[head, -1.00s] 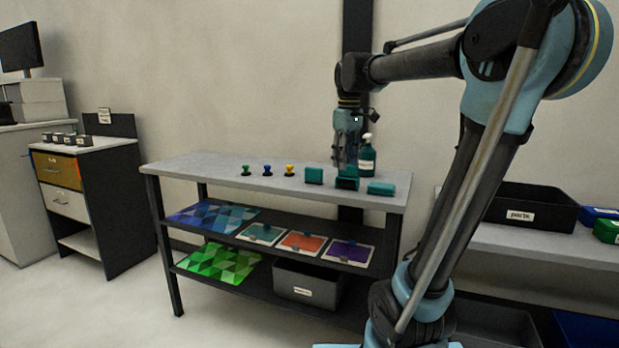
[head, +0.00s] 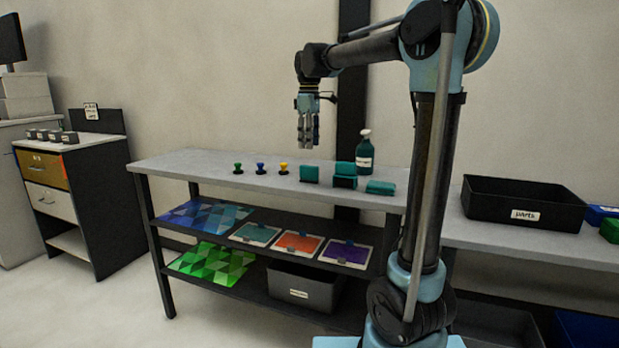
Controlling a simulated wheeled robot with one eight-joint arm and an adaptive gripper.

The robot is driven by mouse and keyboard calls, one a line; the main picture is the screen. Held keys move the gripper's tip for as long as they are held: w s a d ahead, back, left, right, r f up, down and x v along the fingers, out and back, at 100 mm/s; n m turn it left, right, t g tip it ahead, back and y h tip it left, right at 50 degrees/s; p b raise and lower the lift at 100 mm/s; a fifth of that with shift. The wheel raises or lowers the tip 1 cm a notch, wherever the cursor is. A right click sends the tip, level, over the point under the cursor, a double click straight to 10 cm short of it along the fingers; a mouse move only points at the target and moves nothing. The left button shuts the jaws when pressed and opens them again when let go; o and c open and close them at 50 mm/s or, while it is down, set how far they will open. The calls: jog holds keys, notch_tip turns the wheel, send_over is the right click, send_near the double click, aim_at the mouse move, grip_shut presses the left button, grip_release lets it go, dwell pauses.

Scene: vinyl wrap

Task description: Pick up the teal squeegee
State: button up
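Several teal block-like pieces lie on the grey tabletop. One piece (head: 310,174) is at left, a taller middle one (head: 345,170) looks like one part on top of another, and a flatter one (head: 381,187) is at right. I cannot tell for certain which is the teal squeegee. My gripper (head: 308,146) hangs with its fingers pointing down, above the table and apart from the pieces. Nothing shows between the fingers, but they are too small to tell whether they are open or shut.
A teal spray bottle (head: 364,152) stands behind the pieces. Green, blue and yellow knobbed items (head: 260,169) stand to their left. A black parts bin (head: 522,206) is on the right bench. The table's left end is clear. Lower shelves hold coloured sheets (head: 298,243) and a grey bin (head: 304,286).

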aim_at(310, 166)
notch_tip(310, 166, down, 12)
jog(key=shift+s+d+r, duration=0.1)
jog(key=shift+d+r, duration=0.05)
dwell(0.5)
grip_shut()
